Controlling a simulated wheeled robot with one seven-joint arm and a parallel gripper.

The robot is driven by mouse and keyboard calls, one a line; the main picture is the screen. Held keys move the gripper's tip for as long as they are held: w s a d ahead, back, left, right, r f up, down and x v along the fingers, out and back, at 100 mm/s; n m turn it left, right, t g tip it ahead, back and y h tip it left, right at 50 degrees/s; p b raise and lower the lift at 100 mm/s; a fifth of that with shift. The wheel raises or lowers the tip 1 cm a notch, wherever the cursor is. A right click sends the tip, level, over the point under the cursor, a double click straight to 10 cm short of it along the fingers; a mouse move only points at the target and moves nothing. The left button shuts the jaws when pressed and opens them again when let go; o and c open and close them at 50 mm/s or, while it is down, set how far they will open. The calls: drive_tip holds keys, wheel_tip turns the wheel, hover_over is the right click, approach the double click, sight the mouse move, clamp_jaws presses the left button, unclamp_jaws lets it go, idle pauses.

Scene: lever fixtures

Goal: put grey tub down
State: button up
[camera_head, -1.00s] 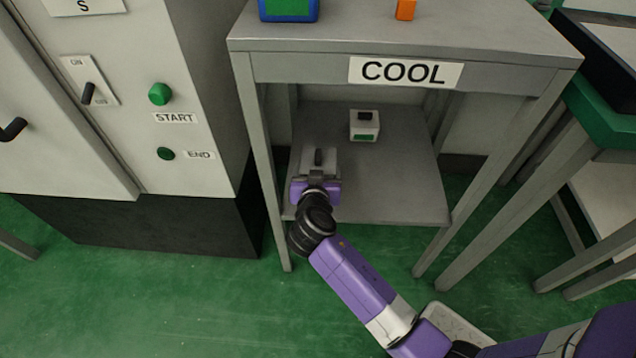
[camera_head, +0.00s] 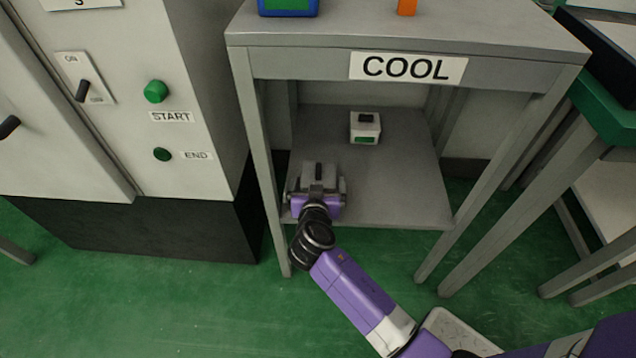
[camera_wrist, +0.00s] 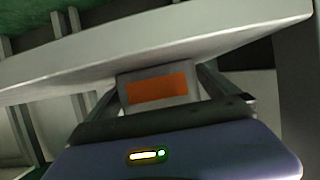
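The grey tub (camera_head: 319,171) sits at the front left of the lower shelf (camera_head: 400,190) under the COOL sign. Its dark top piece shows in the head view, and its face with an orange label (camera_wrist: 157,89) shows in the wrist view. My gripper (camera_head: 318,186) is at the tub's near side, with its fingers spread to either side of it. In the wrist view my gripper (camera_wrist: 165,92) shows a finger on each side of the tub, with gaps between. The tub's underside is hidden.
A white tub with a green label (camera_head: 365,128) stands farther back on the shelf. The table's legs (camera_head: 262,165) flank the shelf opening. A cabinet with START and END buttons (camera_head: 156,91) is at left. The shelf's right side is clear.

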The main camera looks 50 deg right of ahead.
drive_tip(key=shift+r, duration=0.2)
drive_tip(key=shift+s+a+r+p, duration=0.1)
drive_tip(key=shift+s+a+p, duration=0.1)
drive_tip(key=shift+p, duration=0.1)
drive_tip(key=p+v, duration=0.3)
drive_tip(key=v, duration=0.8)
drive_tip(key=s+a+f+n+t+y, duration=0.3)
drive_tip(key=s+a+n+y, duration=0.5)
drive_tip(key=s+a, duration=0.5)
drive_tip(key=s+r+n+t+y, duration=0.2)
drive_tip(key=s+r+t, duration=0.1)
drive_tip(key=s+r, duration=0.9)
wheel_tip(320, 180, up, 4)
drive_tip(key=shift+s+r+t+y, duration=0.1)
drive_tip(key=shift+s+t+y, duration=0.2)
drive_tip(key=shift+y, duration=0.1)
